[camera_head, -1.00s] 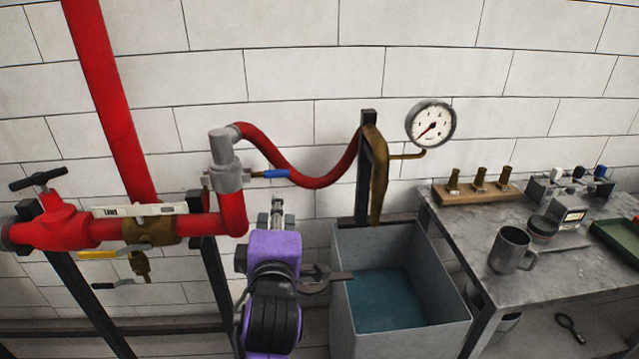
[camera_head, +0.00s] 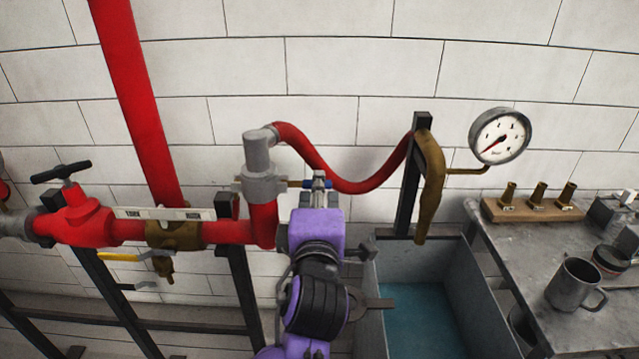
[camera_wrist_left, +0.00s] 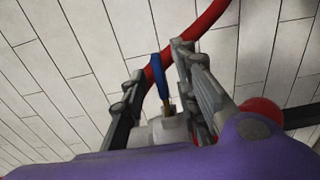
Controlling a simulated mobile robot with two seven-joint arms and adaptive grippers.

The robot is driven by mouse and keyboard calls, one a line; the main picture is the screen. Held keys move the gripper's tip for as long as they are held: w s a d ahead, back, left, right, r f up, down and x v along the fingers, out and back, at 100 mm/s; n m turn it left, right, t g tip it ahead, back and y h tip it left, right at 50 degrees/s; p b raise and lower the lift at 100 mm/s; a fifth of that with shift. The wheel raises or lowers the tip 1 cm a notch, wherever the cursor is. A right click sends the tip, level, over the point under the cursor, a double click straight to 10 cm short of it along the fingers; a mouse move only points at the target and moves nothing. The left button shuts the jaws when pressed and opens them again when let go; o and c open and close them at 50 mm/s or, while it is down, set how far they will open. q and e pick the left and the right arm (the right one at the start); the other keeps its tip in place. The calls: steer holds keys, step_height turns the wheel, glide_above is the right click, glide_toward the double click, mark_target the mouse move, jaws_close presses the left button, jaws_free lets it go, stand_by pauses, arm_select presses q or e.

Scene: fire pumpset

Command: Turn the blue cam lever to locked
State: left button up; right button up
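The blue cam lever (camera_head: 328,184) sticks out to the right from the grey coupling (camera_head: 262,184) under the red hose. In the head view, my left gripper (camera_head: 318,190) is in front of the lever and hides most of it. In the left wrist view, the blue lever (camera_wrist_left: 159,72) shows between the two spread fingers of my left gripper (camera_wrist_left: 155,85). There is a visible gap between the lever and the fingers. The coupling is partly hidden behind the gripper body there. My right gripper is not in view.
A grey tank (camera_head: 455,290) of water stands right of my arm. A gauge (camera_head: 500,136) and a bench (camera_head: 500,235) are further right. A red valve (camera_head: 75,215) is left.

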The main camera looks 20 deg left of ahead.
arm_select(q)
steer(key=shift+w, duration=0.1)
jaws_close()
stand_by(0.5)
